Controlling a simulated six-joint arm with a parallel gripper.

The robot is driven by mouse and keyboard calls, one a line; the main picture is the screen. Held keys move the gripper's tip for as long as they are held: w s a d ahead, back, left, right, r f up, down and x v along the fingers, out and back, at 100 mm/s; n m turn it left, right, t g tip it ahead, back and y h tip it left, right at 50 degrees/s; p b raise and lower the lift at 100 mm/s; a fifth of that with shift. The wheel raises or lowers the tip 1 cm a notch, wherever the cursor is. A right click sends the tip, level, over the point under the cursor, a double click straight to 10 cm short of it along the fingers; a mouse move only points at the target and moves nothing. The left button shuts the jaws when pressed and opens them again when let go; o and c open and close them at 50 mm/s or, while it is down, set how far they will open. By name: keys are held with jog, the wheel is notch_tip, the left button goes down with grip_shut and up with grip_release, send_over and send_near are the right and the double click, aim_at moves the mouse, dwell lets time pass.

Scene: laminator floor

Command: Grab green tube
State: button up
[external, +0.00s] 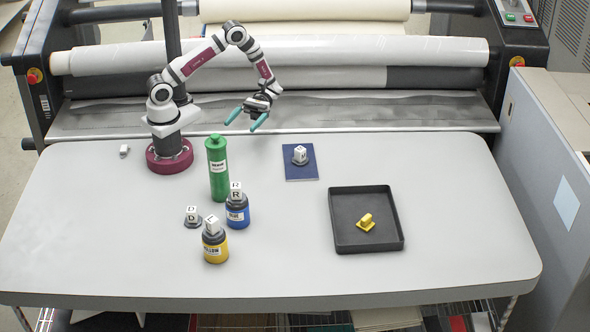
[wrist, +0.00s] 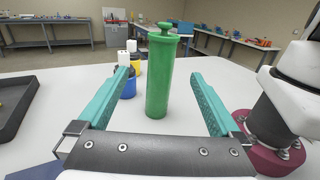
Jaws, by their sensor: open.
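The green tube (external: 217,168) stands upright on the grey table, right of my arm's base in the external view. It has a knobbed green cap and a white label. In the wrist view the green tube (wrist: 160,75) stands upright, ahead of and between my fingers. My gripper (external: 247,119) has teal fingers spread apart and is empty. It is above the table, up and to the right of the tube in the external view. In the wrist view my gripper (wrist: 160,95) shows both fingers, with the tube apart from them.
A blue jar (external: 237,214) with an R block on top and a yellow jar (external: 215,247) stand near the tube. A D block (external: 192,215) is beside them. A black tray (external: 340,246) holds a yellow piece (external: 366,222). A blue mat (external: 300,174) bears a white block (external: 300,153).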

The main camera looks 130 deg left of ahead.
aim_at(220, 171)
notch_tip(220, 171, down, 8)
jog(key=x, duration=1.5)
jog(key=shift+d+f, duration=0.1)
jog(key=shift+d, duration=0.35)
grip_shut()
